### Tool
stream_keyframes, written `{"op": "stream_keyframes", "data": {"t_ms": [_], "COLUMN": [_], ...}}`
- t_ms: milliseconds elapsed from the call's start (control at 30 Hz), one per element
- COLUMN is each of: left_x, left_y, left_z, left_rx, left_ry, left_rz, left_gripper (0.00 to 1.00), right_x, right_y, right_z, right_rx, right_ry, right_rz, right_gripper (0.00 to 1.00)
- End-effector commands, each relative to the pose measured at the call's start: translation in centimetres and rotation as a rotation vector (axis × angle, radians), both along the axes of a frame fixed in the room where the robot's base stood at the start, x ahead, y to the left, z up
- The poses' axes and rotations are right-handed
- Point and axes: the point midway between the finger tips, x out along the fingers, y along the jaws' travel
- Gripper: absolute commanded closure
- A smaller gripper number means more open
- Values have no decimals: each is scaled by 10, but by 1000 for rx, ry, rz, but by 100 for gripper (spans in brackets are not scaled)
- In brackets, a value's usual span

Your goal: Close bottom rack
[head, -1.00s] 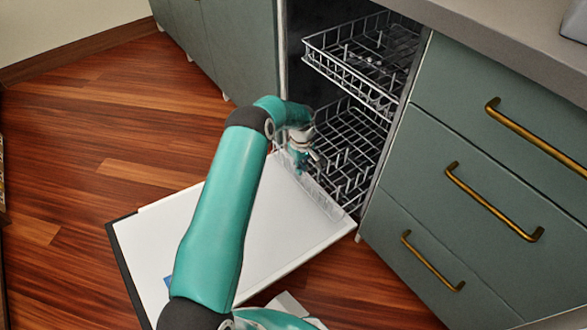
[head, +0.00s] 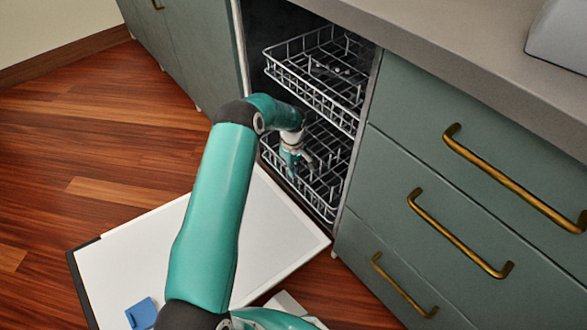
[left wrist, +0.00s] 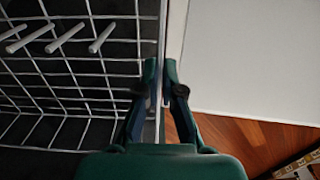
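The bottom rack (head: 322,196) is a grey wire rack low in the open dishwasher. It sits nearly all inside, with its front edge close to the door's hinge side. My left gripper (head: 291,168) reaches down to the rack's front edge. In the left wrist view my left gripper (left wrist: 161,80) has its fingers close together, with the thin front edge of the bottom rack (left wrist: 85,75) between them. The arm hides part of the rack's left side in the head view. My right gripper is out of view.
The white dishwasher door (head: 285,235) lies folded down, with a blue piece (head: 142,313) on it. The top rack (head: 315,75) hangs above my gripper. Green drawers (head: 440,200) with brass handles stand to the right under a grey counter (head: 470,65). Wooden floor (head: 90,170) is clear at left.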

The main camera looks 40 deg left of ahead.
Motion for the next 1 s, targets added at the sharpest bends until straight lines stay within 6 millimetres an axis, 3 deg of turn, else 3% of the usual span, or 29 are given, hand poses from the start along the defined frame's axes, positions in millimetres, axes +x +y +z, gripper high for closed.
{"op": "stream_keyframes", "data": {"t_ms": [33,167,567,767,1000], "left_x": [0,0,2,2,3], "left_y": [5,4,2,1,1], "left_z": [1,1,6,34,82], "left_rx": [7,6,4,5,5], "left_ry": [-4,-4,-3,-6,-6], "left_rz": [3,3,0,-1,0], "left_gripper": [90,70,70,70,70], "right_x": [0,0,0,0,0], "right_y": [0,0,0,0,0], "right_z": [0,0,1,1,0], "right_rx": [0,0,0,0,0], "right_ry": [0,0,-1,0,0], "right_rz": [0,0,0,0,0], "right_gripper": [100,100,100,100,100]}}
